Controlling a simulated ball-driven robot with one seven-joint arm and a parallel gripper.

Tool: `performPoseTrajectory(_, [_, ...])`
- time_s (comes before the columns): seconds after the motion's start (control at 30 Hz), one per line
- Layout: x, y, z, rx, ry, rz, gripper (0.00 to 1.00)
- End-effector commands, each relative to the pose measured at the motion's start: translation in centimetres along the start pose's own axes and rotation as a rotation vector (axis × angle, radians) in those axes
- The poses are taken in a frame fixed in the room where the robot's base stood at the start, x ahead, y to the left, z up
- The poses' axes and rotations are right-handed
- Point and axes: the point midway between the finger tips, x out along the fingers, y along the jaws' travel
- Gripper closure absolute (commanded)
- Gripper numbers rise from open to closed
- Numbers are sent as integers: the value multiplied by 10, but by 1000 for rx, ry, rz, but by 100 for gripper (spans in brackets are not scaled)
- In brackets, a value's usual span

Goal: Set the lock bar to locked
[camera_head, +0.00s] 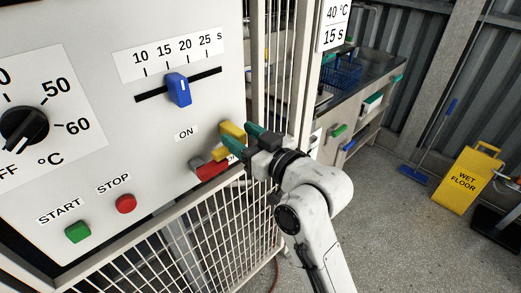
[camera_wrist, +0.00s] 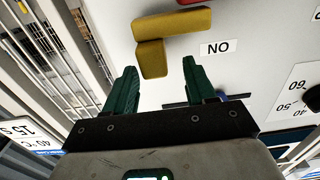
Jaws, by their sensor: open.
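A yellow bar (camera_head: 231,130) with a smaller yellow block sticks out from the light control panel, near its right edge. The wrist view shows the yellow bar (camera_wrist: 184,22) at top, with the block (camera_wrist: 152,60) below it. A red part (camera_head: 212,169) sits just below the yellow one. No label reading locked is legible, so I cannot tell for certain which part is the lock bar. My gripper (camera_head: 247,136) is open at the yellow part. In the wrist view my green fingers (camera_wrist: 160,68) stand apart, with the block between their tips in the picture; contact cannot be told.
The panel also carries a blue slider (camera_head: 179,89), a black dial (camera_head: 25,126), a red stop button (camera_head: 125,203) and a green start button (camera_head: 78,231). A white mesh guard (camera_head: 185,245) is below. A yellow wet-floor sign (camera_head: 468,180) stands at right on open floor.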

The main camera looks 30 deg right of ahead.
Motion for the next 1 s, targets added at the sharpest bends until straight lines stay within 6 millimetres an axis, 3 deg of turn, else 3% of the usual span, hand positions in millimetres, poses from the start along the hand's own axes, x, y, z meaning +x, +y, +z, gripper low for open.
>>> performPoseTrajectory(0.2, [-44, 0, 3, 0, 1, 1, 45])
performPoseTrajectory(0.4, [-72, -1, 2, 1, 0, -2, 45])
performPoseTrajectory(0.6, [-82, -2, 1, 0, 0, -2, 45])
performPoseTrajectory(1.0, [-82, -2, 0, 0, 0, -2, 45])
